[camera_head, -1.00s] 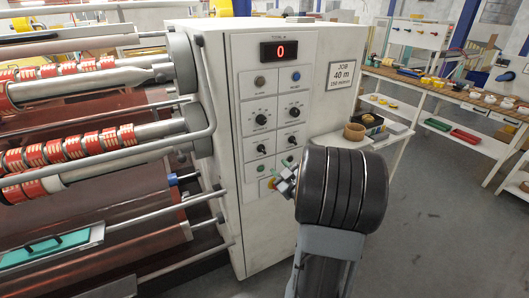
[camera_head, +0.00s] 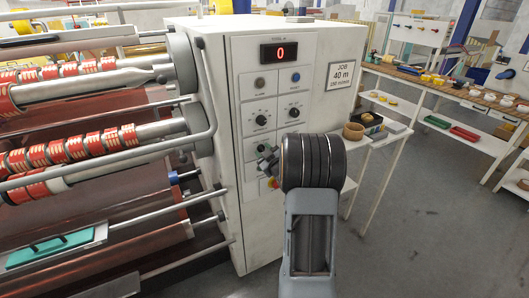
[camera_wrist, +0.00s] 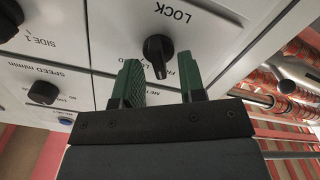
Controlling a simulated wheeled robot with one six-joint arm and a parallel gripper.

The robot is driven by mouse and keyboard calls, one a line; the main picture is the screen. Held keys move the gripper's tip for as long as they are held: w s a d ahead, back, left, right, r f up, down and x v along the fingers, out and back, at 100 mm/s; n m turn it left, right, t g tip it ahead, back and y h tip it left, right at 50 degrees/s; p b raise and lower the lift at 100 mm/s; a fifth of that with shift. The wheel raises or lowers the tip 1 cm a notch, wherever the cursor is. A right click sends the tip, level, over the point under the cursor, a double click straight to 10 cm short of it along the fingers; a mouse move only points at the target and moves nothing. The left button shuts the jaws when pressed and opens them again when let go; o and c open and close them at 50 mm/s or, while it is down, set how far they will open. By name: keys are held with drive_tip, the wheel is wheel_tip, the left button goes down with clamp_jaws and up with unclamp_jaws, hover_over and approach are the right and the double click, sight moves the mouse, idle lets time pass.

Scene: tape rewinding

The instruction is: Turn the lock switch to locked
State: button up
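The lock switch is a black rotary knob (camera_wrist: 158,55) on the white panel in the wrist view, under the label "LOCK". Its pointer end points down in the picture, slightly right. My gripper (camera_wrist: 161,80) is open, with its two green fingers apart and a gap between them. The knob shows in line with that gap, just beyond the fingertips; I see no contact. In the head view my gripper (camera_head: 268,163) is close to the lower part of the control panel. My arm covers part of the panel there. The small position lettering is partly hidden by the fingers.
The panel also carries a red "0" display (camera_head: 280,51), several other knobs and buttons, and a job sign (camera_head: 341,74). Rollers with red tape (camera_head: 70,148) stand left of the cabinet. A workbench (camera_head: 440,90) stands at the right, with open floor before it.

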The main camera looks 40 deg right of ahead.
drive_tip(key=shift+c, duration=0.3)
clamp_jaws()
drive_tip(key=m, duration=0.4)
drive_tip(key=m+b, duration=0.1)
drive_tip(key=m, duration=0.6)
drive_tip(key=shift+d+m, duration=0.3)
drive_tip(key=shift+d, duration=0.1)
drive_tip(key=shift+m, duration=0.3)
idle(0.4)
drive_tip(key=shift+o, duration=0.3)
unclamp_jaws()
